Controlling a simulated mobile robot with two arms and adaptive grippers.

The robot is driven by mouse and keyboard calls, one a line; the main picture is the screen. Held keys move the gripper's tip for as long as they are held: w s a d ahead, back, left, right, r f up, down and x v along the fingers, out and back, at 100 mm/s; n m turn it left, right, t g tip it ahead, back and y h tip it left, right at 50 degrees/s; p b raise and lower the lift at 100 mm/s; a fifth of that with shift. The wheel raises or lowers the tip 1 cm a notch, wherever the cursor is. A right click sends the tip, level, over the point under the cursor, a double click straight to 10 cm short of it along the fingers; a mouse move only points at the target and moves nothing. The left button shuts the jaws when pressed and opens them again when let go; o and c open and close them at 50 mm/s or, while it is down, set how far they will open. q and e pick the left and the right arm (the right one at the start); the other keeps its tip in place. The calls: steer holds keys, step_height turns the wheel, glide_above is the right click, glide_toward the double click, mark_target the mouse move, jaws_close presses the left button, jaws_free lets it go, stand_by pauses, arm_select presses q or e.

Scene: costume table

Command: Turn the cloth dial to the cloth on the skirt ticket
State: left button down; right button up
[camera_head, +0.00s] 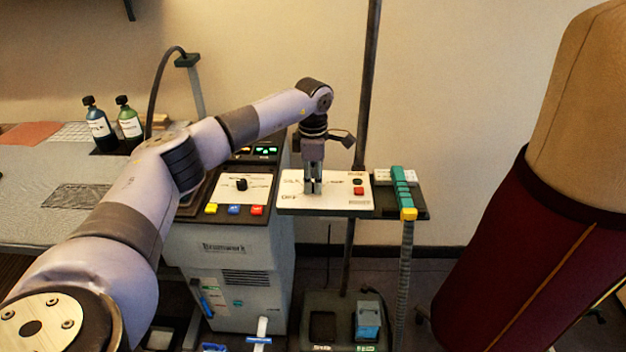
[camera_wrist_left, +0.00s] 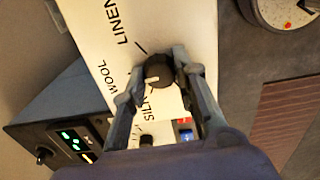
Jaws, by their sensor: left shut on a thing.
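The cloth dial (camera_wrist_left: 158,70) is a round black knob with a white pointer mark, on a white panel (camera_head: 336,205) lettered LINEN, WOOL and SILK in the left wrist view. Its pointer faces picture-left and slightly down, towards the side with WOOL and SILK; I cannot tell exactly which mark it meets. My left gripper (camera_head: 313,188) reaches down onto the panel, shut on the dial, with a finger on either side. In the head view the gripper hides the dial. I cannot make out a skirt ticket in either view. My right gripper is not in view.
A grey machine (camera_head: 236,255) with a second knob (camera_head: 241,184) and coloured buttons stands left of the panel. A red button (camera_head: 358,190) lies right of my gripper. A teal and yellow piece (camera_head: 402,188) sits beyond it. A dark red skirt form (camera_head: 510,250) stands at right.

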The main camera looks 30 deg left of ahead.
mark_target(313, 183)
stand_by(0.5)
arm_select(q)
steer(key=c, duration=1.2)
jaws_free()
steer(key=shift+c, duration=0.2)
step_height(313, 183, up, 12)
